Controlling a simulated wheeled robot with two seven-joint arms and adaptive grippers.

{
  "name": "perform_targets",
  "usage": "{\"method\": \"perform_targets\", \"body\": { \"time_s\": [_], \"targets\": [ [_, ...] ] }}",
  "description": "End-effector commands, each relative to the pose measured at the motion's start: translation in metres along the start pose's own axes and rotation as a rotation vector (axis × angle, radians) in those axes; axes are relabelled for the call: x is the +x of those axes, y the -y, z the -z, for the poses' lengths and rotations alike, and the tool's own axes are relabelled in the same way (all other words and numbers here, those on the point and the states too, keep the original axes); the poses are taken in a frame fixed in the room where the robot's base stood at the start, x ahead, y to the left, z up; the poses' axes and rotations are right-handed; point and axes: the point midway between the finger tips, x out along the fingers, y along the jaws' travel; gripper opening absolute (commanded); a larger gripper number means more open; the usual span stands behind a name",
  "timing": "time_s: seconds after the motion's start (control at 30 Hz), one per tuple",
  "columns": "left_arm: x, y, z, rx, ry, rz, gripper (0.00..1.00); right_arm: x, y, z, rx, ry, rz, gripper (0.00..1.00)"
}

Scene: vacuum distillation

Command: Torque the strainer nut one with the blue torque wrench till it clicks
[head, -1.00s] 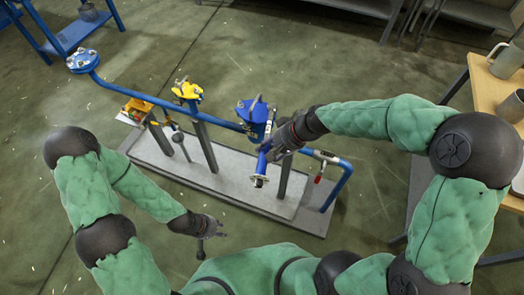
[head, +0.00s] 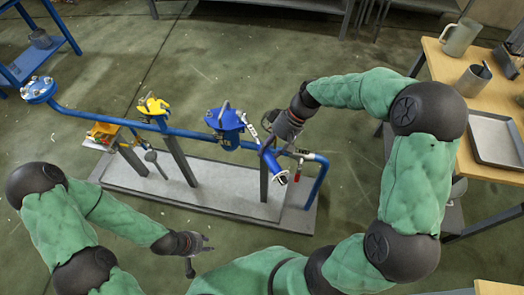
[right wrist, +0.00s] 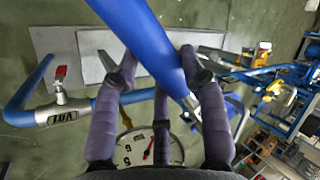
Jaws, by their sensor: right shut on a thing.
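The blue torque wrench (head: 270,160) is held in my right gripper (head: 268,140), whose fingers are shut around it. Its silver-white front part reaches up and left to the blue flanged fitting (head: 225,120), which looks like the strainer. I cannot tell which nut the head sits on, as the contact is too small to see. In the right wrist view the wrench's blue shaft (right wrist: 145,35) passes between the fingers. My left gripper (head: 205,243) is empty, its fingers apart, low at the left, clear of the rig.
The blue pipe (head: 100,110) runs along the rig over a grey base plate (head: 225,195). A wooden table (head: 460,85) stands at right.

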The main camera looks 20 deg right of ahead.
Motion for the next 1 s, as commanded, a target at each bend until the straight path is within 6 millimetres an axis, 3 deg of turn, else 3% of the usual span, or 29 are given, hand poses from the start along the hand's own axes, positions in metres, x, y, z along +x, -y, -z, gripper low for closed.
{"method": "perform_targets", "body": {
  "time_s": [0.57, 1.0],
  "targets": [
    [-0.015, -0.005, -0.001, 0.000, 0.000, 0.000, 0.33, -0.027, -0.037, 0.009, -0.207, 0.140, 0.006, 0.00],
    [-0.015, -0.005, -0.001, 0.000, 0.000, 0.000, 0.33, -0.024, -0.034, 0.008, -0.194, 0.130, 0.006, 0.00]
  ]
}}
